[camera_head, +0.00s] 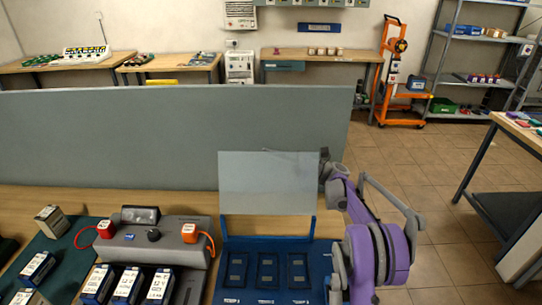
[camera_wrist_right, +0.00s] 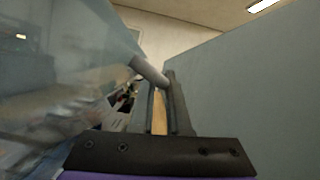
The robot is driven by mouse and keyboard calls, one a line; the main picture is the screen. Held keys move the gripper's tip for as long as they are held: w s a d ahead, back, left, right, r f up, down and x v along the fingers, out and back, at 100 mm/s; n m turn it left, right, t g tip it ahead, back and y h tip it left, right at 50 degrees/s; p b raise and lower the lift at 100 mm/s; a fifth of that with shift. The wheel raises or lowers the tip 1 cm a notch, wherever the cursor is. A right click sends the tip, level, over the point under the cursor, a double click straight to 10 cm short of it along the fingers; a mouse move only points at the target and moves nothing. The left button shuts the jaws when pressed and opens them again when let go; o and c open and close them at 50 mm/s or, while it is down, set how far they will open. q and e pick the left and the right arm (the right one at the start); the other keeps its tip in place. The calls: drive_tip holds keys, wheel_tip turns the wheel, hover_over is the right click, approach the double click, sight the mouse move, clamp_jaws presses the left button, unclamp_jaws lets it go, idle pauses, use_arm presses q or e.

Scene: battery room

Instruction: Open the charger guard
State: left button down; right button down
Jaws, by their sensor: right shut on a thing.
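The charger guard (camera_head: 265,185) is a clear, pale panel that stands upright on blue posts at the back of the blue charger (camera_head: 233,243). The charger's three bays lie uncovered in front of it. My right gripper (camera_head: 325,164) is at the guard's upper right corner. In the right wrist view my right gripper (camera_wrist_right: 164,105) is shut on a grey round bar (camera_wrist_right: 149,70) along the guard's edge, and the clear panel (camera_wrist_right: 65,75) fills the left side. The fingertips are partly hidden in the head view. My left gripper is not in view.
A grey partition (camera_head: 120,130) stands behind the guard, and close by on the right in the wrist view (camera_wrist_right: 245,85). A grey tester (camera_head: 158,241) with red and orange clips stands left of the charger. Several batteries (camera_head: 127,283) stand at the front left.

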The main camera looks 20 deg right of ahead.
sight(277, 158)
drive_tip(key=shift+s, duration=0.1)
drive_tip(key=shift+s+a+r+n+g+y, duration=0.1)
drive_tip(key=shift+s+a+r+n+g, duration=0.2)
drive_tip(key=shift+s+n, duration=0.3)
drive_tip(key=shift+s+a+r+n+g+y, duration=0.15)
drive_tip(key=shift+s+r+n+g, duration=0.25)
drive_tip(key=shift+n, duration=0.25)
drive_tip(key=shift+s+a+r+n+g+y, duration=0.1)
drive_tip(key=shift+s+a+r+n+g, duration=0.25)
drive_tip(key=shift+n, duration=0.3)
drive_tip(key=shift+s+d, duration=0.1)
drive_tip(key=c, duration=1.2)
unclamp_jaws()
drive_tip(key=shift+o, duration=0.2)
drive_tip(key=b+v, duration=0.1)
drive_tip(key=v, duration=1)
